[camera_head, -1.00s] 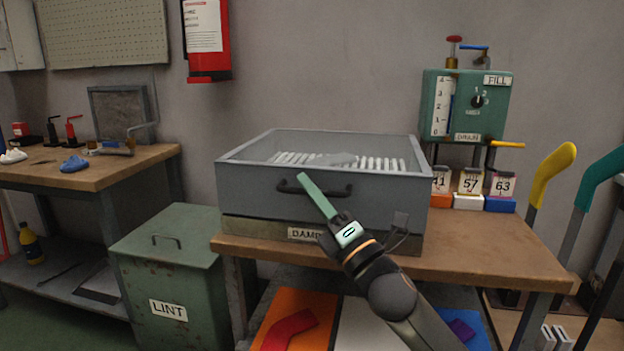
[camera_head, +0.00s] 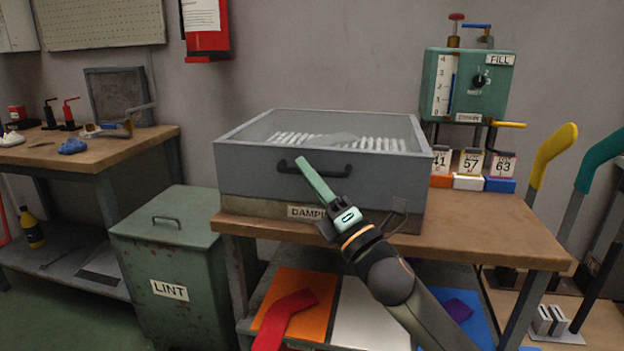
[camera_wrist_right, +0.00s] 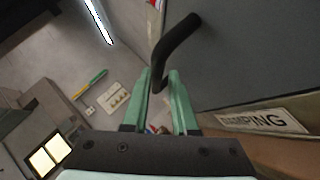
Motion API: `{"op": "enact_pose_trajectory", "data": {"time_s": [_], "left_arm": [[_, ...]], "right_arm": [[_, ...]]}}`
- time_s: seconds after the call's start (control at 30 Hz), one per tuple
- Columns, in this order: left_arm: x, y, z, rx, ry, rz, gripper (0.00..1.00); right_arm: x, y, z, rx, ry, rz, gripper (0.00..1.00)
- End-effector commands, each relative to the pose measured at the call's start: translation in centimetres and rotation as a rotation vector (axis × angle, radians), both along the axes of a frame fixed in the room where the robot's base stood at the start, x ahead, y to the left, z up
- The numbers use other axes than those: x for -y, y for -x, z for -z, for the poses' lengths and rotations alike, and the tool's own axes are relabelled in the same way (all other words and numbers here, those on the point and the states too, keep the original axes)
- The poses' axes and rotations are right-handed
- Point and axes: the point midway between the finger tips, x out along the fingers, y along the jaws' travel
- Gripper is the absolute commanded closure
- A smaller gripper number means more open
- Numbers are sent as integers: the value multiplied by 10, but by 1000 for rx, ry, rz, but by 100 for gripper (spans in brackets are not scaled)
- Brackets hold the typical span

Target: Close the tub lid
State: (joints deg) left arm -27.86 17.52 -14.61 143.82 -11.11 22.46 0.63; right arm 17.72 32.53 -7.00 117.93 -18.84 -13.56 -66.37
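The grey tub (camera_head: 240,185) stands on the workbench, above a base marked DAMPING. A dark bar handle (camera_head: 345,174) is on its grey front. Through its top I see white ribs (camera_head: 385,145) and a flat grey piece (camera_head: 335,140); I cannot tell the lid apart clearly. My right gripper (camera_head: 302,163) is at the left half of the handle. In the right wrist view its green fingers (camera_wrist_right: 160,85) are apart, with the lower end of the handle (camera_wrist_right: 170,50) between or just in front of their tips; contact is unclear. My left gripper is not in view.
A green LINT bin (camera_head: 185,235) stands left of the workbench (camera_head: 480,225). A green FILL box (camera_head: 468,85) and numbered blocks (camera_head: 468,180) are at the right. Coloured sheets (camera_head: 290,285) lie on the lower shelf. Yellow and teal upright forms stand at far right.

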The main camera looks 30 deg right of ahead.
Motion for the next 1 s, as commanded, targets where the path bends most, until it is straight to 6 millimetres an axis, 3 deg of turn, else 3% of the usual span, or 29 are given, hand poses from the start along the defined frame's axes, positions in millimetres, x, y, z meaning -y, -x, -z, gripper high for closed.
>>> {"op": "enact_pose_trajectory", "data": {"time_s": [0.27, 0.7, 1.0], "left_arm": [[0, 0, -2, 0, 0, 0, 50], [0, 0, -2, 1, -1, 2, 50], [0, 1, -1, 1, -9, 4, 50]], "right_arm": [[4, 17, 10, -3, 1, 2, 74], [15, 75, 44, -4, -3, 0, 74], [20, 103, 58, -2, -2, -2, 74]]}}
